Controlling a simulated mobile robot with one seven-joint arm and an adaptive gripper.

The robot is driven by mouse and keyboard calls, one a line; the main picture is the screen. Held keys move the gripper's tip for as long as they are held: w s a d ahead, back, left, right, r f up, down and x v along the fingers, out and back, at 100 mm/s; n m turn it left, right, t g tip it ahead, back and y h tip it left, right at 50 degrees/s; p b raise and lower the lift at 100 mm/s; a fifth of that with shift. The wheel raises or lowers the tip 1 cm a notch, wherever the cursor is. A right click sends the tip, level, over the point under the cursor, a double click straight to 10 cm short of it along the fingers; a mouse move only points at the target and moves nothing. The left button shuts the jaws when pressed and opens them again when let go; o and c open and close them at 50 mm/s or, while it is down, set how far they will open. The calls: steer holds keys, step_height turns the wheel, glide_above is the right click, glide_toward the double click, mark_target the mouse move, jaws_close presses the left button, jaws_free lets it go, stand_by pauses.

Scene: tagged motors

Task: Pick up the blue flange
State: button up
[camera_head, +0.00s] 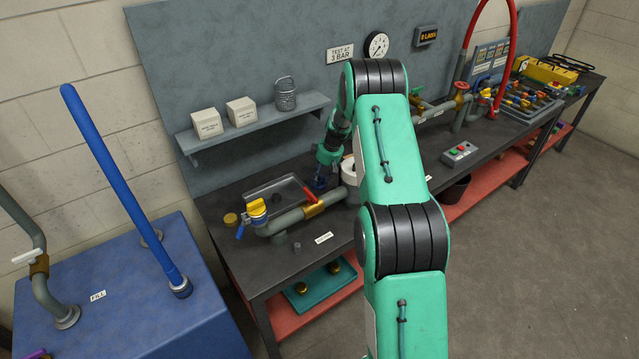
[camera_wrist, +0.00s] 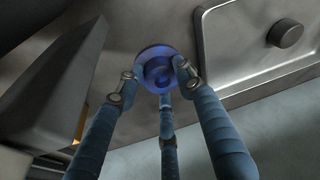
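The blue flange (camera_wrist: 158,66) is a round, translucent-looking blue disc with a ring-shaped middle, in the upper middle of the wrist view. My gripper (camera_wrist: 158,82) has three blue-grey fingers around it. One fingertip is at its left edge, one at its right edge and one at its near side. Whether they press on it, and whether it rests on the bench or is lifted, I cannot tell. In the head view my gripper (camera_head: 321,182) points down at the bench, right of the metal tray; the flange is hard to make out there.
The metal tray (camera_wrist: 205,55) holds a dark round cap (camera_wrist: 285,33). Close by on the bench are a white cylinder (camera_head: 349,170) and a grey pipe with a red-handled valve (camera_head: 312,205). A shelf (camera_head: 255,128) with two boxes hangs above. The bench's front strip is mostly clear.

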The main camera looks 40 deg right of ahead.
jaws_close()
steer(key=shift+r, duration=0.1)
step_height(320, 180, up, 10)
steer(key=p, duration=0.1)
steer(key=shift+p, duration=0.3)
